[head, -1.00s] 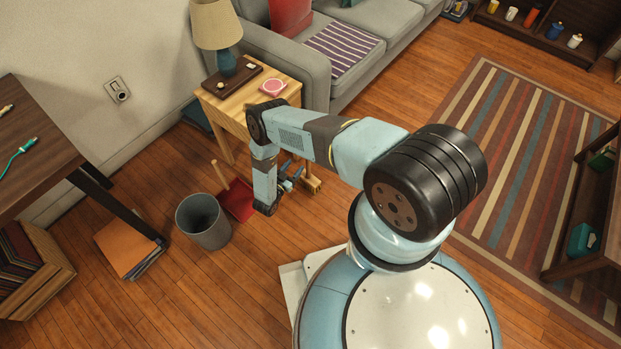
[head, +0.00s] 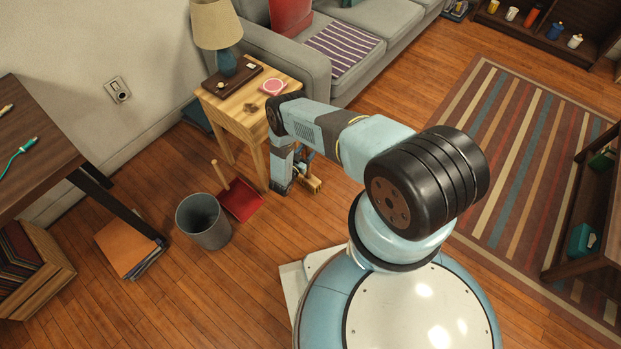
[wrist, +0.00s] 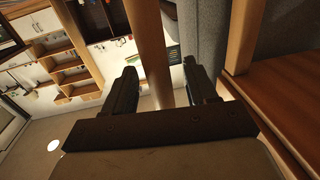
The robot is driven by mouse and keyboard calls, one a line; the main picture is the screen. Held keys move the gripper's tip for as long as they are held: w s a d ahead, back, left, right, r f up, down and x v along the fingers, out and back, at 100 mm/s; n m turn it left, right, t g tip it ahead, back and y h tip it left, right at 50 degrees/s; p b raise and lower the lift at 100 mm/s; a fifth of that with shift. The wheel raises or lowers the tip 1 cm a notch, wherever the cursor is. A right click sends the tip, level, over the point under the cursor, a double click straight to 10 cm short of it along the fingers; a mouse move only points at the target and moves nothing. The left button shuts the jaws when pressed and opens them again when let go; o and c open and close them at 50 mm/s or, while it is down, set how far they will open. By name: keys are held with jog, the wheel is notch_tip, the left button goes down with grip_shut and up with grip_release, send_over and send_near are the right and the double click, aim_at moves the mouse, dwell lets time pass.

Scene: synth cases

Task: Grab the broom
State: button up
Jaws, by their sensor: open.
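The broom (head: 312,184) stands beside the front right leg of the side table. In the head view only its wooden lower part shows, and my arm hides the rest. In the wrist view its light wooden handle (wrist: 151,50) runs between the two dark fingers of my gripper (wrist: 161,88). The fingers are open, one on each side of the handle, with a visible gap to each. In the head view my gripper (head: 304,157) is low by the broom, partly hidden by my forearm.
The side table (head: 240,110) with a lamp (head: 217,28) stands close to my arm, the grey sofa (head: 300,65) behind. A red dustpan (head: 241,199) and grey bin (head: 203,222) are to the left. Floor in front is clear.

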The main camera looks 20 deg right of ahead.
jog(key=shift+x, duration=1.45)
grip_shut()
